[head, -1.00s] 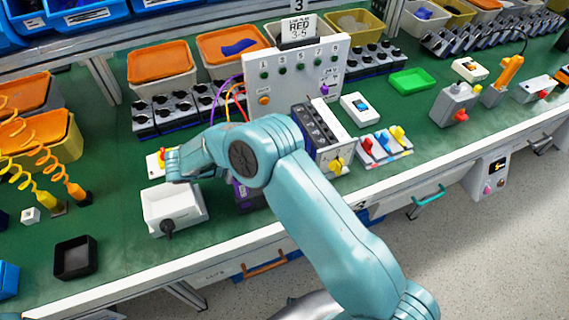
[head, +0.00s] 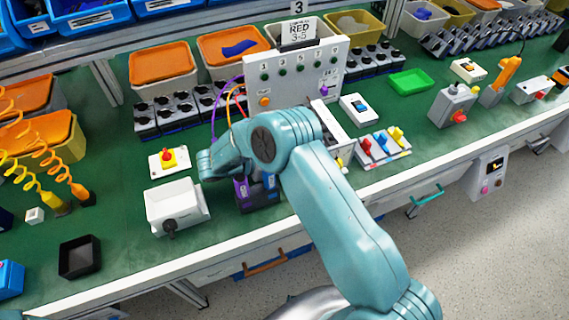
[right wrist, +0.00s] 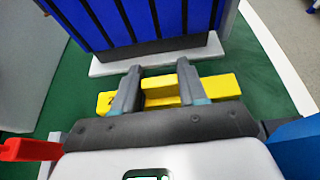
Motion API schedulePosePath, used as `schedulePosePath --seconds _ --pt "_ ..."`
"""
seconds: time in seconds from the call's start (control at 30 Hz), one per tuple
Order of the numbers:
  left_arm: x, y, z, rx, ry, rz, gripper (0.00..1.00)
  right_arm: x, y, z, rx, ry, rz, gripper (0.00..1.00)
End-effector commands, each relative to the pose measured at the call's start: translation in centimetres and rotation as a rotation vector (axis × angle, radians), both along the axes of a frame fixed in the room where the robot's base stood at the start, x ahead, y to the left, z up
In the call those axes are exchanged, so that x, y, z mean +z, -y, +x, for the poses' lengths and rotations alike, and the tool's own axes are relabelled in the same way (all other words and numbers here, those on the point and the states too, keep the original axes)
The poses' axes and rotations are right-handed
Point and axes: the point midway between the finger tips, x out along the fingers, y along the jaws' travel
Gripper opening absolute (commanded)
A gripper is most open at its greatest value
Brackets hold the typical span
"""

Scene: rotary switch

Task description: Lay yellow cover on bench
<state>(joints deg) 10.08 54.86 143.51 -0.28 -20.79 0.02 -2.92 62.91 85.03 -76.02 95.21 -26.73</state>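A yellow piece (right wrist: 220,87), which I take for the yellow cover, lies across the right wrist view, low beside a white base. It shows between the fingers of my right gripper (right wrist: 160,92) and beyond them on both sides. The fingers stand apart. Whether they press on the yellow piece or only straddle it is unclear. In the head view my right arm covers the gripper and most of the area under it. The green bench (head: 115,200) runs across the head view. My left gripper is in neither view now.
A blue ribbed block (right wrist: 150,20) stands just beyond the fingers. A white box with a black knob (head: 178,200) and a red button on a white box (head: 168,158) sit left of my arm. A black tray (head: 79,257) stands front left. Bare green bench lies around it.

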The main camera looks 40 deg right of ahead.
Motion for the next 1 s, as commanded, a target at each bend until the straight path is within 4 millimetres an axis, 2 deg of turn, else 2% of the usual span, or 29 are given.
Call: schedulePosePath --seconds 0.07,0.1,0.37,0.53,0.67,1.0 --pt "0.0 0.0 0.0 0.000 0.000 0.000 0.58 0.0 0.0 0.0 0.000 0.000 0.000 0.13" --pt "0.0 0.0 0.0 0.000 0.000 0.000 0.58 0.0 0.0 0.0 0.000 0.000 0.000 0.08" --pt "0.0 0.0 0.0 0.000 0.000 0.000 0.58 0.2 0.0 0.0 0.000 0.001 0.000 0.08" --pt "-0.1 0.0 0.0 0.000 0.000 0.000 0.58 1.7 0.0 0.1 0.000 0.002 -0.001 0.08" --pt "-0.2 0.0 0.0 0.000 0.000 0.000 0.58 4.1 0.0 0.1 0.000 0.005 0.000 0.08" --pt "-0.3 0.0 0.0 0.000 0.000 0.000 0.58 13.1 0.0 0.0 0.000 0.006 0.000 0.08"
